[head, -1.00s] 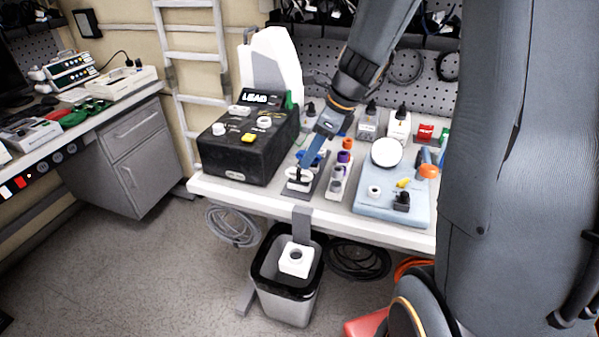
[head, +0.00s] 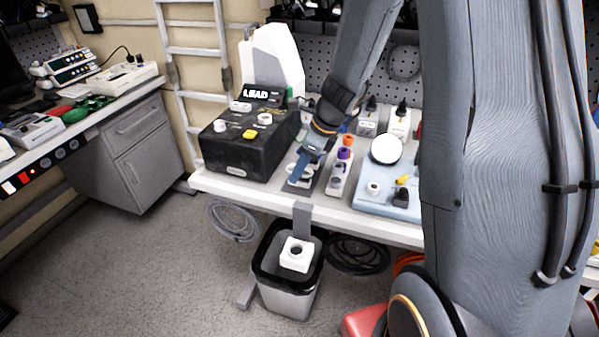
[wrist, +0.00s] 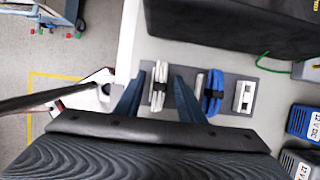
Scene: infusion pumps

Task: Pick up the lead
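A white coiled lead with a dark tie around its middle (wrist: 160,84) lies on a grey mat (wrist: 237,83) near the table's front edge. It also shows partly in the head view (head: 292,182), where my gripper covers some of it. My gripper (wrist: 158,98) is open, with one blue finger on each side of the white lead and gaps showing beside it. In the head view my gripper (head: 301,170) is low over the mat. A blue coiled lead (wrist: 212,92) lies just right of the right finger in the wrist view.
A black box (head: 240,150) with a LEAD sign (head: 262,95) stands left of the mat. A tray of coloured items (head: 340,172) and a pale blue board (head: 375,198) lie to the right. A bin (head: 288,295) stands below the table edge.

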